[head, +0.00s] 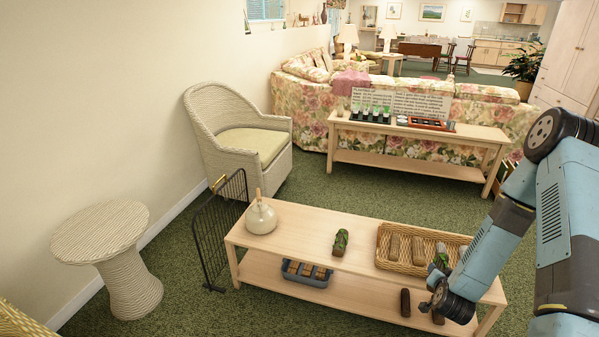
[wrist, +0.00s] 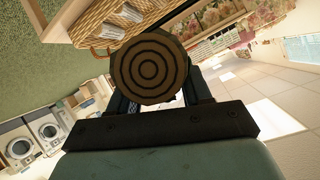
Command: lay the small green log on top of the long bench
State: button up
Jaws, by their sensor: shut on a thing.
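A small dark green log (head: 341,242) lies on the bare middle of the long bench's (head: 300,232) top. My gripper (head: 428,306) is low at the front right of the bench, partly hidden by my wrist. In the wrist view my gripper (wrist: 157,100) is shut on a log (wrist: 149,69), whose round brown end with dark rings faces the camera. The held log's sides are hidden there, so I cannot tell its colour. In the head view a dark brown log (head: 405,302) stands near my fingertips; I cannot tell whether it is the held one.
A wicker basket (head: 384,237) with several logs is on the bench's right half. A blue-grey bin (head: 305,276) sits on the lower shelf. A black metal rack (head: 216,230) stands at the left.

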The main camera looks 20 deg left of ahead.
aim_at(309, 238)
jog(key=u, duration=0.15)
jog(key=i, duration=0.9)
jog(key=u, duration=0.8)
jog(key=i, duration=0.65)
jog(key=u, duration=0.8)
